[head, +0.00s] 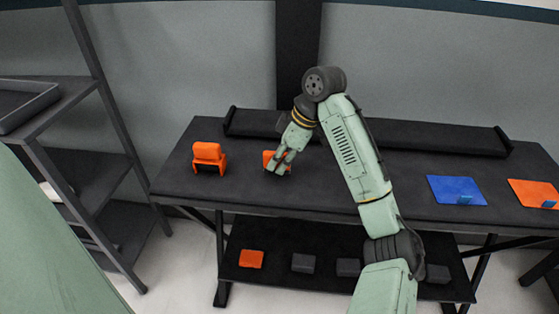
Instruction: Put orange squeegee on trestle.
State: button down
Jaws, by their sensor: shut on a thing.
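My gripper (279,168) is low over the left half of the dark trestle table (330,185), pointing down and to the left. It is shut on a small orange piece, taken as the orange squeegee (267,155). Much of this piece is hidden behind the fingers. It is at or just above the tabletop; I cannot tell whether it touches. The trestle table has a flat black top on dark splayed legs with a lower shelf (330,290).
An orange stand-like object (209,157) is left of my gripper. A long dark bar (440,138) lies along the back. A blue sheet (457,189) and an orange sheet (533,192) lie right. An orange block (251,258) is below. A rack (95,160) stands left.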

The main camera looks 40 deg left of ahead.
jog(key=shift+f, duration=0.55)
jog(key=shift+f, duration=0.1)
jog(key=c, duration=1.5)
grip_release()
